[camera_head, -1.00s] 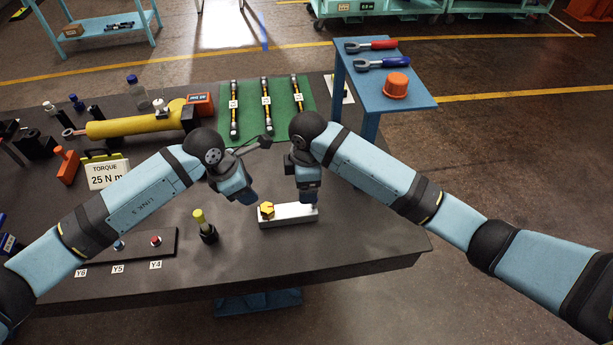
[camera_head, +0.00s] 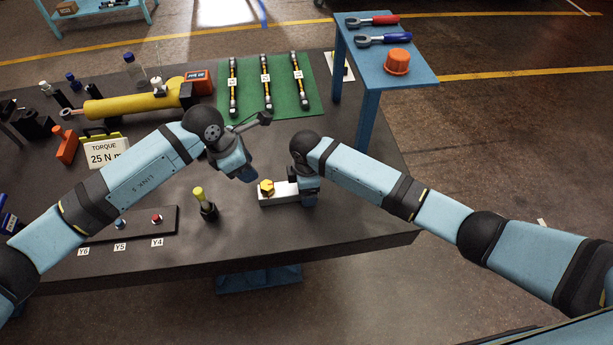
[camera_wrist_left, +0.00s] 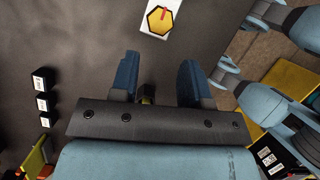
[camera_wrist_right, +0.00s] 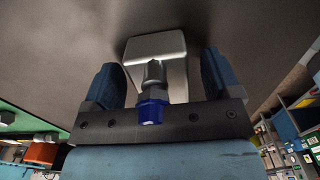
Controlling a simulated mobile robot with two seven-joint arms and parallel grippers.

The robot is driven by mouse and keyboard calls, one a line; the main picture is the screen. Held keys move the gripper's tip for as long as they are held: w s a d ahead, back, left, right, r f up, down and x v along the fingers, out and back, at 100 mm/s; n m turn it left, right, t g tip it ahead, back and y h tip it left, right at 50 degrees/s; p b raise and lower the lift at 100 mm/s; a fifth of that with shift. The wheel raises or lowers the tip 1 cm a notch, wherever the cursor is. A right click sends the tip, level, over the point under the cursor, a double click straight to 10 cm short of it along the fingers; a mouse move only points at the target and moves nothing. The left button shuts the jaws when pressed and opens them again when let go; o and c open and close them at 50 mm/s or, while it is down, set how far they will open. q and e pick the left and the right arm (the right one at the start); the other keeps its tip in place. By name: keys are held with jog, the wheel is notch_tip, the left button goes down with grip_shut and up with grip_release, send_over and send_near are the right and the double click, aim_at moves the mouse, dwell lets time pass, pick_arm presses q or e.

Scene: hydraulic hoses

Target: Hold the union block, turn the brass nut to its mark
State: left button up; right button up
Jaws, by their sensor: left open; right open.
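The union block (camera_head: 280,198) is a pale metal block lying on the dark table. The brass nut (camera_head: 266,186) sits on its left end. In the left wrist view the nut (camera_wrist_left: 160,20) is a yellow hexagon with a red line on it. My left gripper (camera_head: 246,174) is open and empty, above and behind the nut. My right gripper (camera_head: 308,200) is low at the block's right end. In the right wrist view its open fingers (camera_wrist_right: 160,78) stand either side of the block (camera_wrist_right: 155,45), with gaps, and a grey fitting with a blue end (camera_wrist_right: 152,110) shows between them.
A yellow-topped dark bottle (camera_head: 204,203) stands left of the block. Behind are a torque sign (camera_head: 105,152), a yellow cylinder (camera_head: 135,102) and a green mat (camera_head: 282,100) with hoses. Table right of the block is clear.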

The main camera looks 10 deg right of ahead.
jog(key=shift+f, duration=0.3)
